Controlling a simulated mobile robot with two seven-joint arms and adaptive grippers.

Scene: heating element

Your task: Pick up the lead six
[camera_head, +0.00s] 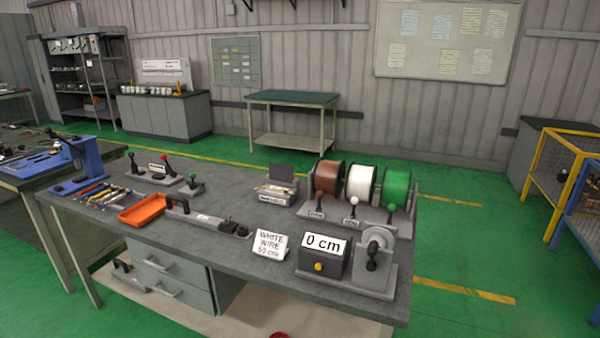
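Neither of my grippers shows in the head view. I cannot pick out a thing marked as lead six. Several small thin coloured items (98,194), possibly leads or hand tools, lie at the left end of the grey workbench (225,240). They are too small to tell apart. An orange tray (143,210) sits just right of them, and its contents cannot be made out.
Along the bench stand a blue lever press (80,165), a grey lever tool (205,219), a "WHITE WIRE 50 cm" card (270,244), a "0 cm" counter box (323,259), a crank unit (376,258) and brown, white and green wire spools (360,183). The bench middle is fairly clear.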

